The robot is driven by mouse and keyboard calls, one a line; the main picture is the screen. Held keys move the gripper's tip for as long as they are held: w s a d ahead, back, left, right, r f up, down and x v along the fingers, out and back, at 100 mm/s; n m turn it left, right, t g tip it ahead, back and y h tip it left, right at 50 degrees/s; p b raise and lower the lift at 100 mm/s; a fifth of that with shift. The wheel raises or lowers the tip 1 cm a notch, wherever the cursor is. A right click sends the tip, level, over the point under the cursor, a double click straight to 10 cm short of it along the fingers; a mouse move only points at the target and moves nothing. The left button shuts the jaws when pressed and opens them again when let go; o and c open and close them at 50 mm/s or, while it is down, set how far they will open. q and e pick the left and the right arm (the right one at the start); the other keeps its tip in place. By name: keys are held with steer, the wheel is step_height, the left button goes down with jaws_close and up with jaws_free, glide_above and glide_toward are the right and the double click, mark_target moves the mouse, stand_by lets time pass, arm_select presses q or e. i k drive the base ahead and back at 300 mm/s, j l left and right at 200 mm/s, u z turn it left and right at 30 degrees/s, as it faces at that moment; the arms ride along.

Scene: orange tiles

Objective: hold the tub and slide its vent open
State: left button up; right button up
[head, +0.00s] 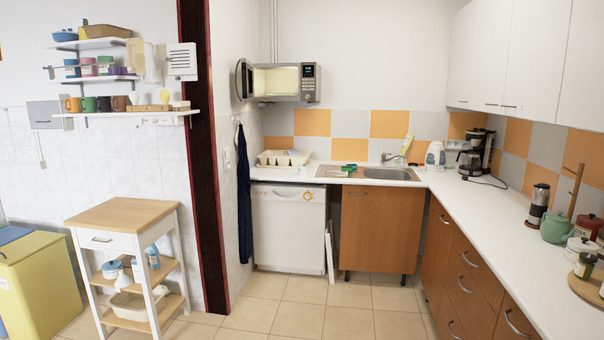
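Neither of my grippers is in the head view. I cannot tell for certain which object is the tub, and no vent can be made out. A pale, low container (128,306) sits on the bottom shelf of the wooden-topped trolley, partly behind a trolley leg. A small blue-lidded container (111,269) stands on the trolley's middle shelf. A tan, low container (106,31) is on the top wall shelf.
The trolley (122,213) has a bare wooden top. A yellow bin (40,285) stands left of it. The white counter (478,215) runs along the right, with a teapot (554,228) and jars at its near end. The microwave (284,82) door is open. Tiled floor (300,318) is clear in the middle.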

mark_target(302, 171)
steer(key=i+u, duration=0.25)
steer(key=i, duration=2.15)
steer(key=i+z, duration=0.1)
steer(key=i, duration=0.5)
steer(key=i+j+z, duration=0.1)
steer(key=i, duration=0.5)
steer(key=i+j+z, duration=0.1)
steer(key=i, duration=0.5)
steer(key=i+j+z, duration=0.2)
